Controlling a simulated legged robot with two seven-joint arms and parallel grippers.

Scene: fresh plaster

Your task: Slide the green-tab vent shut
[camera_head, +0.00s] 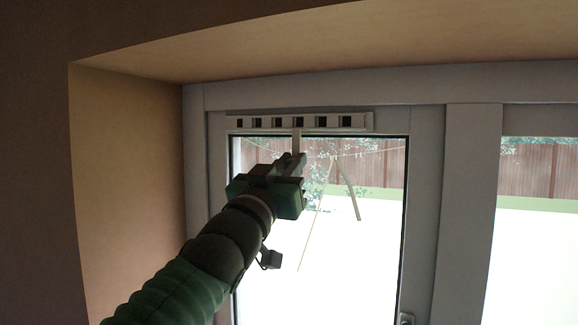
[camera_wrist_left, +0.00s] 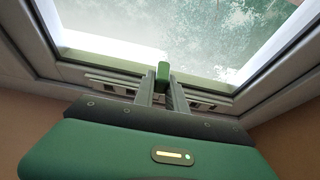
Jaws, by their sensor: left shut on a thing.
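The white vent (camera_head: 300,122) runs along the top of the window frame, with several dark square openings showing in its strip. It also shows in the left wrist view (camera_wrist_left: 112,86), partly hidden behind my gripper. A tab hangs below the strip near its middle (camera_head: 296,140); in the left wrist view the tab (camera_wrist_left: 163,70) shows its green end. My left gripper (camera_head: 297,157) reaches up to the tab from below. In the left wrist view its two fingers (camera_wrist_left: 161,84) are shut on the tab, one on each side. My right gripper is not in view.
The window pane (camera_head: 350,230) lies behind and below my arm, with a fence and bare ground outside. A plaster reveal wall (camera_head: 130,170) stands to the left, and a sloping plaster ceiling (camera_head: 330,45) is above. A window handle (camera_head: 406,318) shows at the bottom right.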

